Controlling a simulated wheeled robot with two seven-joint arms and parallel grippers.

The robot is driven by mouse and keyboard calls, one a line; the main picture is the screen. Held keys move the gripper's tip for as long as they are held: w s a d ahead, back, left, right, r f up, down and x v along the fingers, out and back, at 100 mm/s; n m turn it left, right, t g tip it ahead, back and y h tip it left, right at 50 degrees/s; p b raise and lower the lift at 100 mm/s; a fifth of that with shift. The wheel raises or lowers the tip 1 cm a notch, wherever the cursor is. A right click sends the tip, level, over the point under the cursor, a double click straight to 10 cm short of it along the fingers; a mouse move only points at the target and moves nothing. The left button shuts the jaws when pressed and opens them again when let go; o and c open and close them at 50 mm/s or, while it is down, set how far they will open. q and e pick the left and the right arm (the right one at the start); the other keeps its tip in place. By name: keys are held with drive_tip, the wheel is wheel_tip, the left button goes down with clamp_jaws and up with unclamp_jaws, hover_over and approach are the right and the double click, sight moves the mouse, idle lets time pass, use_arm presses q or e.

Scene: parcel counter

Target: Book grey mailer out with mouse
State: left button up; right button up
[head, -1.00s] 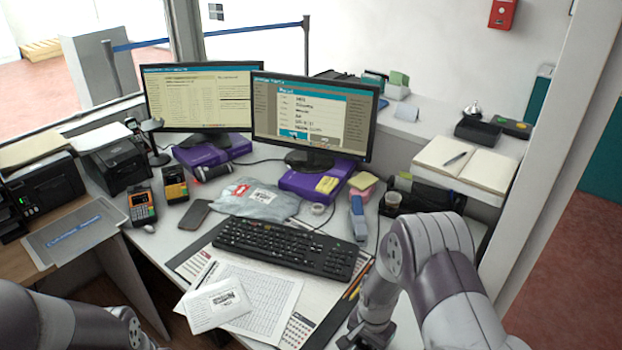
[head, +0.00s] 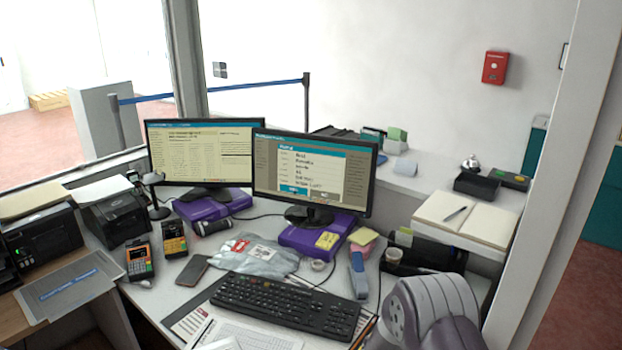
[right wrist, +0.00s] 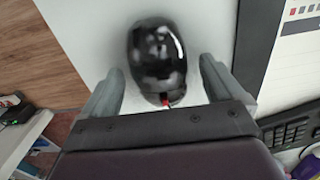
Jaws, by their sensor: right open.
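The grey mailer (head: 254,256) lies flat on the desk behind the keyboard, with a red and a white label on it. The black mouse (right wrist: 157,58) shows in the right wrist view on the pale desk top, with a small red spot at its near end. My right gripper (right wrist: 158,80) is open, with one finger on each side of the mouse and gaps between. In the head view the mouse and my right gripper are out of sight. The right monitor (head: 313,178) shows a dialog box with a teal and a grey button. My left gripper is not in view.
The keyboard (head: 285,303) lies on a desk mat beside the mouse area. A card terminal (head: 139,261), a phone (head: 192,270) and a blue stapler (head: 358,275) lie around the mailer. The left monitor (head: 206,153) shows a list.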

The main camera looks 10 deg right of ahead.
wheel_tip(320, 180, up, 12)
drive_tip(key=shift+r+p, duration=0.15)
drive_tip(key=shift+p, duration=0.3)
drive_tip(key=s+a+r+n+t+p, duration=0.1)
drive_tip(key=s+a+r+n+p, duration=0.2)
drive_tip(key=s+r+n, duration=0.7)
drive_tip(key=shift+s+a+r+p, duration=0.3)
drive_tip(key=shift+a+r+p, duration=0.1)
drive_tip(key=shift+p, duration=0.45)
drive_tip(key=shift+w+f, duration=0.1)
drive_tip(key=shift+c, duration=0.5)
clamp_jaws()
